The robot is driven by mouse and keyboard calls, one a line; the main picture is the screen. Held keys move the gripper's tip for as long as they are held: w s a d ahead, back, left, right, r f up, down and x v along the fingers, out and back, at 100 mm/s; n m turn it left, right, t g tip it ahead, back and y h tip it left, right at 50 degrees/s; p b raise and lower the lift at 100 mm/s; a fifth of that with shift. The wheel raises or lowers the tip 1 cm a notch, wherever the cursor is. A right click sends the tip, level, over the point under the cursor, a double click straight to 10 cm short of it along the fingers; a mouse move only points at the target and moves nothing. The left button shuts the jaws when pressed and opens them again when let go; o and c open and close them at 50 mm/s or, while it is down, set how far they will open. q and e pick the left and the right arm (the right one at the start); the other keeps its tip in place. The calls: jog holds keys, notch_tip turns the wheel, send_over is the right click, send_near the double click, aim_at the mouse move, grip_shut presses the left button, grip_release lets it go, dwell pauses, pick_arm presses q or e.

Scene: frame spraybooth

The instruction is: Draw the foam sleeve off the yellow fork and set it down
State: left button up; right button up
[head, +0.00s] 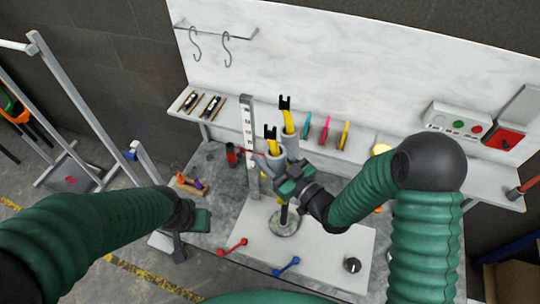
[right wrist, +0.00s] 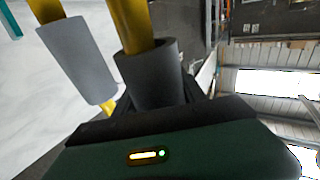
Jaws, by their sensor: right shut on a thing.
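The yellow fork stands upright, its two legs (head: 271,148) (head: 289,122) ending in black tips. Each leg carries a grey foam sleeve. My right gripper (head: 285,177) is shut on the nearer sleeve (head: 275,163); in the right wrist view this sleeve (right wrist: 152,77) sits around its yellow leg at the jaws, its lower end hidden. The other sleeve (head: 291,146) is around the farther leg and shows whole in the right wrist view (right wrist: 77,60). The fork's foot is at a round plate (head: 285,226). My left gripper (head: 197,218) is left of the fork, apart from it; its jaws are unclear.
An upright scale (head: 249,140) stands close left of the fork. A red tool (head: 232,247), a blue tool (head: 287,267) and a black knob (head: 352,265) lie in front. A shelf with coloured pens (head: 325,130) and a control box (head: 458,122) runs behind.

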aim_at(268, 141)
jog(key=shift+a+r, duration=0.1)
jog(key=shift+r, duration=0.05)
jog(key=shift+a+r+p, duration=0.25)
jog(key=shift+r+p, duration=0.4)
jog(key=shift+r, duration=0.35)
jog(key=shift+a+r+p, duration=0.2)
jog(key=shift+r+p, duration=0.4)
jog(key=shift+r, duration=0.4)
jog(key=r+p, duration=0.1)
jog(key=r, duration=0.1)
jog(key=a+r+p, duration=0.1)
jog(key=r, duration=0.1)
jog(key=shift+w, duration=0.2)
jog(key=shift+a+p, duration=0.15)
jog(key=shift+p, duration=0.15)
